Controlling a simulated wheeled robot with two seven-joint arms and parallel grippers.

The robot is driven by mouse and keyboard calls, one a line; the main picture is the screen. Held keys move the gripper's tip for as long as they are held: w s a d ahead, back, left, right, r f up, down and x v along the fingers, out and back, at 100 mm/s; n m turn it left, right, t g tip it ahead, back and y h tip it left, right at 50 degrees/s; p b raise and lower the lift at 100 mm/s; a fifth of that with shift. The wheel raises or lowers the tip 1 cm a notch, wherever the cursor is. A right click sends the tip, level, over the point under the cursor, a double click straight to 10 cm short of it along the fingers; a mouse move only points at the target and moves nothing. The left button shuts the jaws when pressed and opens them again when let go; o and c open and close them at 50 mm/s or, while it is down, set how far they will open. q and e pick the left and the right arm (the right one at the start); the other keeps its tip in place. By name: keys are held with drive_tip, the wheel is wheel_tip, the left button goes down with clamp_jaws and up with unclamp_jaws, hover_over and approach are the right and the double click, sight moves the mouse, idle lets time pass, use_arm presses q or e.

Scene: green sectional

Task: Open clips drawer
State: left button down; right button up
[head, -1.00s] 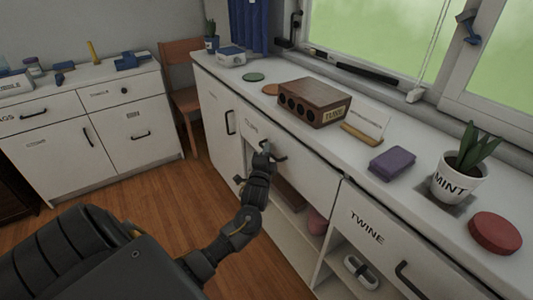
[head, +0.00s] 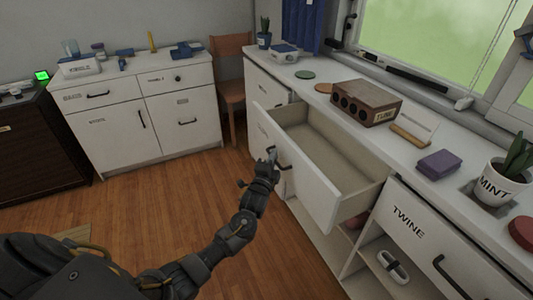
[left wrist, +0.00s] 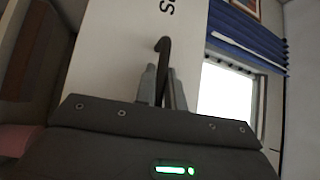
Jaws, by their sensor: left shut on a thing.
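The drawer (head: 312,187) in the long white counter stands pulled well out in the head view, its beige inside showing and looking empty. Its front carries a dark curved handle (head: 284,163). My left gripper (head: 271,158) is at the front, shut on this handle. In the left wrist view the fingers (left wrist: 162,88) close on either side of the dark handle (left wrist: 163,50). Part of the printed label shows there, ending in S; the rest is cut off. My right gripper is not in view.
A wooden block (head: 366,102) with round holes, a purple box (head: 438,162) and a MINT pot (head: 494,184) stand on the counter. A TWINE drawer (head: 420,225) is shut on the right. Wooden floor (head: 175,205) is free before the drawer.

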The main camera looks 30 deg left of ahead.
use_arm(q)
drive_tip(key=shift+s+a, duration=0.15)
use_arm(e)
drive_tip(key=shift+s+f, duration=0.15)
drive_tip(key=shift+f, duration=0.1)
use_arm(q)
drive_tip(key=c, duration=1.5)
unclamp_jaws()
drive_tip(key=shift+s, duration=0.1)
drive_tip(key=s, duration=0.3)
drive_tip(key=s+d+f, duration=0.1)
drive_tip(key=s, duration=0.6)
drive_tip(key=shift+s+d+f, duration=0.2)
drive_tip(key=shift+s+d, duration=0.05)
drive_tip(key=shift+d, duration=0.05)
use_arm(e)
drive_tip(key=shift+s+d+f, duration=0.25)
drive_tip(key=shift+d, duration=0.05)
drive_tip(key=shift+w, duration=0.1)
